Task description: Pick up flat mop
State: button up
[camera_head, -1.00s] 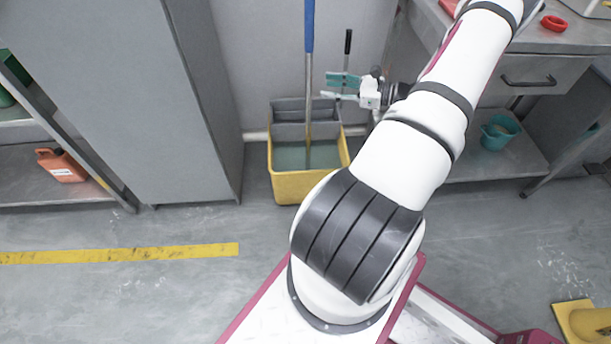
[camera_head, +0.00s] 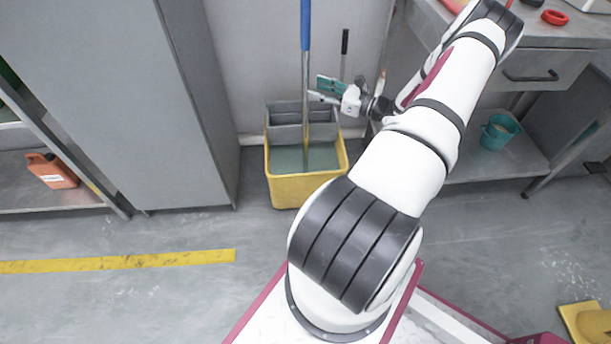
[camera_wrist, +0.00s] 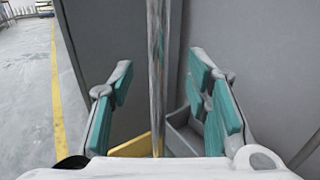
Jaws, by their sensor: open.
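The flat mop (camera_head: 306,80) stands upright in a yellow mop bucket (camera_head: 300,190), with a blue upper handle and a metal lower pole. Its mop head is hidden in the bucket. My gripper (camera_head: 320,90) is open beside the metal pole, above the bucket, in the head view. In the wrist view the mop's metal pole (camera_wrist: 158,75) runs vertically between the teal pads of my open gripper (camera_wrist: 163,100). The pads stand apart from the pole on both sides. The exact depth between pole and fingertips is hard to tell.
A second, black-topped handle (camera_head: 344,45) rises behind the bucket. A tall grey cabinet (camera_head: 130,100) stands to the left, and a metal workbench (camera_head: 560,45) with a teal bucket (camera_head: 499,133) on its lower shelf to the right. The floor in front of the cabinet is clear.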

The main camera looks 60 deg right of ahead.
aim_at(306, 84)
jog(key=w, duration=0.1)
jog(key=w+b, duration=0.1)
jog(key=w, duration=0.3)
jog(key=shift+a+r+b, duration=0.2)
jog(key=shift+a+b, duration=0.1)
jog(key=shift+a, duration=0.05)
grip_shut()
